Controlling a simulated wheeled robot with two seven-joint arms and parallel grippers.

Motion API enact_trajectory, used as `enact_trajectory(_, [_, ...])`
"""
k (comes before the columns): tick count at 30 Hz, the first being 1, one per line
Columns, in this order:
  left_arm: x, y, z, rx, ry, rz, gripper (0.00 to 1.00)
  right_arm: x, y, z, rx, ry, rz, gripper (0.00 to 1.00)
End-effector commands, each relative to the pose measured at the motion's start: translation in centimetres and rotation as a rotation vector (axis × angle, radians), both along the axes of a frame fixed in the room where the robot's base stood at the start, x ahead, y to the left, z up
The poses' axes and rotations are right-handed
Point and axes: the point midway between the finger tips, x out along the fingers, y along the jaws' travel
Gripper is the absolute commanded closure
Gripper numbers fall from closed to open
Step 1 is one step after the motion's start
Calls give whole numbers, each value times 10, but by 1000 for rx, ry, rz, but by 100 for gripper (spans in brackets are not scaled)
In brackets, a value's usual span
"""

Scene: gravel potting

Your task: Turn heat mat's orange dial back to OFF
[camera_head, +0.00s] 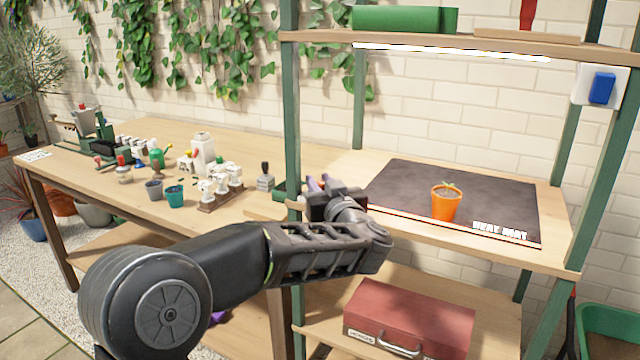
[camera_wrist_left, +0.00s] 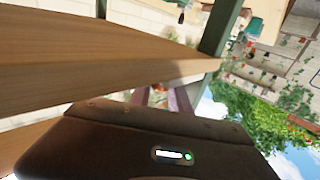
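The dark heat mat (camera_head: 400,190) lies on the middle shelf of the green-posted rack, with "HEAT MAT" lettering at its front right. My left gripper (camera_head: 319,183) is at the rack's left post, by the shelf's left end. In the left wrist view the fingers (camera_wrist_left: 168,98) show beyond the dark gripper body, close to the wooden shelf edge (camera_wrist_left: 110,85). My right gripper is out of view.
An orange pot (camera_head: 446,203) with a seedling stands on the mat. A red toolbox (camera_head: 410,318) sits on the shelf below. A blue switch (camera_head: 601,88) is on the right post. Cups, bottles and a wooden rack (camera_head: 222,198) of white-topped items crowd the bench at left.

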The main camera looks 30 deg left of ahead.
Motion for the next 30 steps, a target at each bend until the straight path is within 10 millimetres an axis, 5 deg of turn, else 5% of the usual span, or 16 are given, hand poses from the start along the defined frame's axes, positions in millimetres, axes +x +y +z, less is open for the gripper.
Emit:
enact_trajectory(7, [0, 0, 0, 0, 0, 0, 100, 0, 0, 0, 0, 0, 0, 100])
enact_trajectory(30, [-1, 2, 2, 1, -4, -135, 100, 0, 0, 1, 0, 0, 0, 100])
